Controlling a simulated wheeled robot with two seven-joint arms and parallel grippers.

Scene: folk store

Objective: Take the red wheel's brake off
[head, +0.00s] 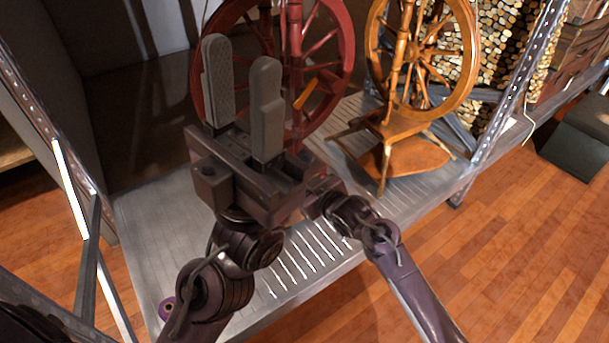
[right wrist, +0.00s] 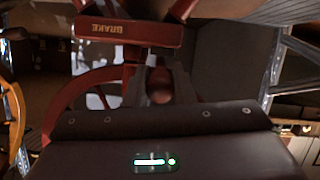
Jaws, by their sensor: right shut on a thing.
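The red spinning wheel (head: 342,45) stands on a metal shelf at the back of the head view. An orange-brown lever (head: 305,93) shows against its spokes. In the right wrist view a red bar (right wrist: 127,32) of it carries the upside-down word BRAKE. My left gripper (head: 243,95) is in front of the red wheel, its two grey fingers apart and empty. My right gripper (right wrist: 160,88) is shut on a rounded brown piece just below the red bar, seemingly the brake lever. Its fingers are dark and hard to make out, and my left gripper hides much of it in the head view.
An orange-brown spinning wheel (head: 420,60) stands close on the right on the same slatted metal shelf (head: 150,240). Metal posts flank the shelf. Stacked firewood (head: 500,40) is behind on the right. The wooden floor (head: 520,240) is clear at the front right.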

